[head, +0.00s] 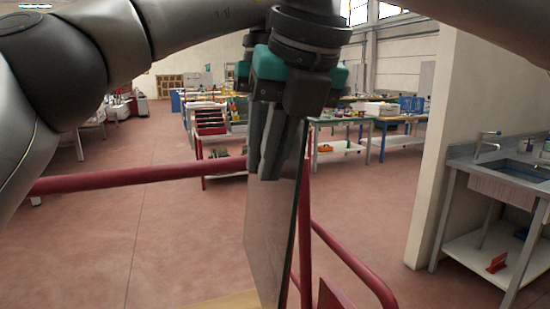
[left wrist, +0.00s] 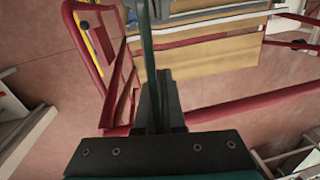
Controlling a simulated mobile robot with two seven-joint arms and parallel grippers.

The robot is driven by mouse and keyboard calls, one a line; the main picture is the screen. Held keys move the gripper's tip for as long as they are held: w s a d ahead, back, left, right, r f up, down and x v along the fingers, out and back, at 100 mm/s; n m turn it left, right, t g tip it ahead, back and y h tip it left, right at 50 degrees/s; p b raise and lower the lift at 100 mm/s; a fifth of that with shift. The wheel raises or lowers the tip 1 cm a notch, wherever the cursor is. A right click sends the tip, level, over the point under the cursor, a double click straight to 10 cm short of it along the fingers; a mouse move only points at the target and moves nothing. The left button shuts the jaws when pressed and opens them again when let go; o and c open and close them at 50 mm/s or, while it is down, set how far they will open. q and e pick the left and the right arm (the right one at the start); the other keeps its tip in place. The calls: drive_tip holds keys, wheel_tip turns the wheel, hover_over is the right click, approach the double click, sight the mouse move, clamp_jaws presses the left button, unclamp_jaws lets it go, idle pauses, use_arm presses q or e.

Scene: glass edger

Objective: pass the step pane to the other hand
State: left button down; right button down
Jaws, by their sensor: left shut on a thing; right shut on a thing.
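The step pane (head: 272,235) is a thin, see-through glass sheet, hanging upright and seen at a steep angle in the head view. In the left wrist view the pane (left wrist: 149,55) shows nearly edge-on as a dark strip. My left gripper (left wrist: 157,105) is shut on it, with the pane between its fingers. In the head view dark fingers and teal housings crowd together at the pane's upper part, and the two hands overlap.
A red rail (head: 140,178) crosses behind the pane, and more red frame (head: 350,262) stands at its right. A tan board (left wrist: 210,58) lies below. A sink bench (head: 510,175) stands at right beside a pale pillar (head: 440,130). Open floor (head: 170,240) lies at left.

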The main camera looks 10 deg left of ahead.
use_arm(q)
drive_tip(key=shift+a, duration=0.15)
idle(0.6)
drive_tip(key=c, duration=0.9)
unclamp_jaws()
drive_tip(key=shift+c, duration=0.2)
